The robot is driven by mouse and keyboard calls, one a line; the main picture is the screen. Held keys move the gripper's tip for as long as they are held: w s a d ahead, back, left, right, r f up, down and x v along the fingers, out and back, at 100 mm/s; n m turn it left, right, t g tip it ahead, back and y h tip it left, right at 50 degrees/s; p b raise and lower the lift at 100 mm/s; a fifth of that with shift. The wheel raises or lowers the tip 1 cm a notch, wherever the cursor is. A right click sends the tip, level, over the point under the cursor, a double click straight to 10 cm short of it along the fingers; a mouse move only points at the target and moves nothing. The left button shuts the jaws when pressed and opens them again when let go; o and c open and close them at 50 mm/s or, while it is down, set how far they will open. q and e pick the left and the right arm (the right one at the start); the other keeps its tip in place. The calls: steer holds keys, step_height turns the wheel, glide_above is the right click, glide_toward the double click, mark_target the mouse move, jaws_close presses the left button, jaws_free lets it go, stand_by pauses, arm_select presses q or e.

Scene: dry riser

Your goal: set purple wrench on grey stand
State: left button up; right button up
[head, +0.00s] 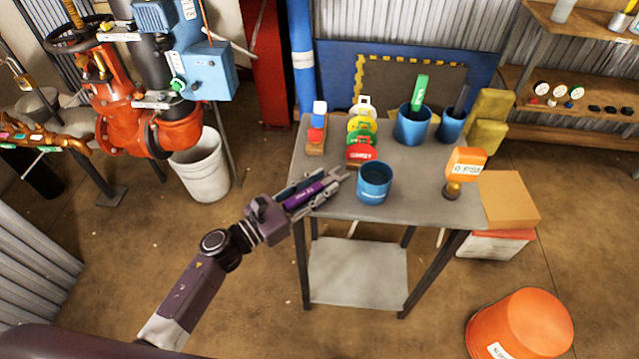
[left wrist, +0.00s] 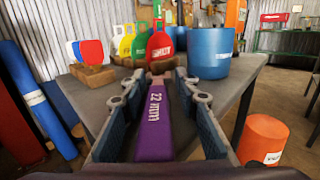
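The purple wrench (head: 305,195), marked 22 mm, lies at the front left of the grey stand (head: 330,207), its jaw end pointing inward over the top. In the left wrist view the purple wrench (left wrist: 153,125) runs lengthwise between the fingers of my left gripper (left wrist: 158,88). Gaps show between the wrench and the fingers, so the gripper looks open around it. In the head view my left gripper (head: 325,185) reaches over the stand's left edge. Whether the wrench rests fully on the top is hard to tell. My right gripper is not in view.
A blue cup (head: 374,183) stands just right of the wrench's jaw. An orange-labelled item (head: 465,165) is at the right.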

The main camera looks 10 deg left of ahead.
mark_target(284, 207)
arm_select(q)
steer(key=shift+s+a+f, duration=0.1)
steer(key=shift+s+f, duration=0.05)
steer(key=shift+f, duration=0.6)
steer(key=shift+r+p, duration=0.25)
steer(key=shift+p, duration=0.2)
steer(key=shift+r+p, duration=0.35)
steer(key=shift+p, duration=0.1)
steer(key=b+v, duration=0.2)
steer(key=v, duration=0.8)
steer(key=shift+s+a, duration=0.1)
steer(key=shift+a, duration=0.35)
steer(key=shift+s+a+r, duration=0.2)
steer(key=shift+s+a, duration=0.1)
steer(key=shift+a, duration=0.05)
